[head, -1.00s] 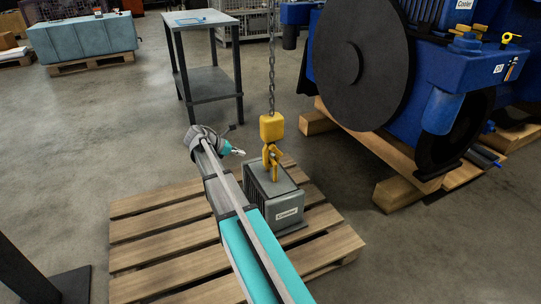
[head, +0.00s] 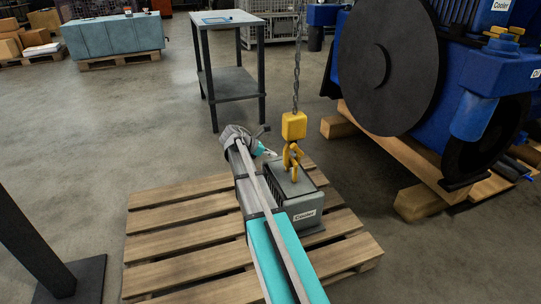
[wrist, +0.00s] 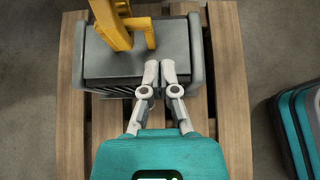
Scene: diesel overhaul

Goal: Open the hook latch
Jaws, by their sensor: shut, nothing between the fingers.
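I cannot make out the latch as a separate part. My gripper (head: 273,154) is just left of the hook in the head view. In the wrist view my gripper (wrist: 160,68) has its fingertips together and empty, over the box's front edge, below and right of the hook, apart from it.
The box stands on a wooden pallet (head: 180,230). A large blue engine (head: 470,75) on timber blocks is at the right, with a dark round disc facing the pallet. A metal table (head: 232,80) stands behind. Open floor lies at the left.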

